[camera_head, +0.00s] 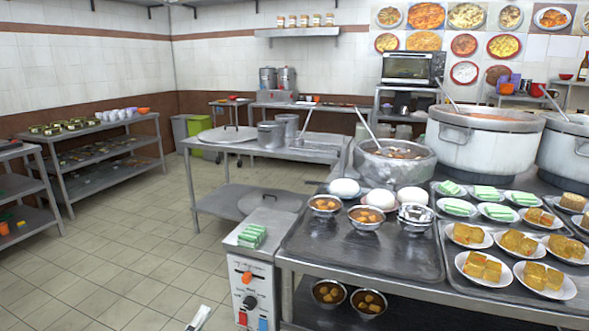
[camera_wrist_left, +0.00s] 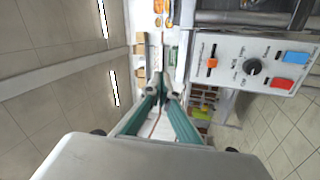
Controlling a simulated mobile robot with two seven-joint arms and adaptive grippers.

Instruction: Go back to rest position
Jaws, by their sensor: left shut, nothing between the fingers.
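My left gripper (camera_head: 199,317) shows only in part at the bottom edge of the head view, over the tiled floor, left of the control box. In the left wrist view my left gripper (camera_wrist_left: 158,90) has its green fingers together at the tips, with nothing seen between them. My right gripper is in neither view.
A control box (camera_head: 252,300) with knobs and green-topped pieces stands right of my left gripper, also seen in the left wrist view (camera_wrist_left: 255,65). Beside it a steel counter (camera_head: 420,285) holds bowls, plates and stockpots (camera_head: 480,150). The floor (camera_head: 110,260) at left is clear.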

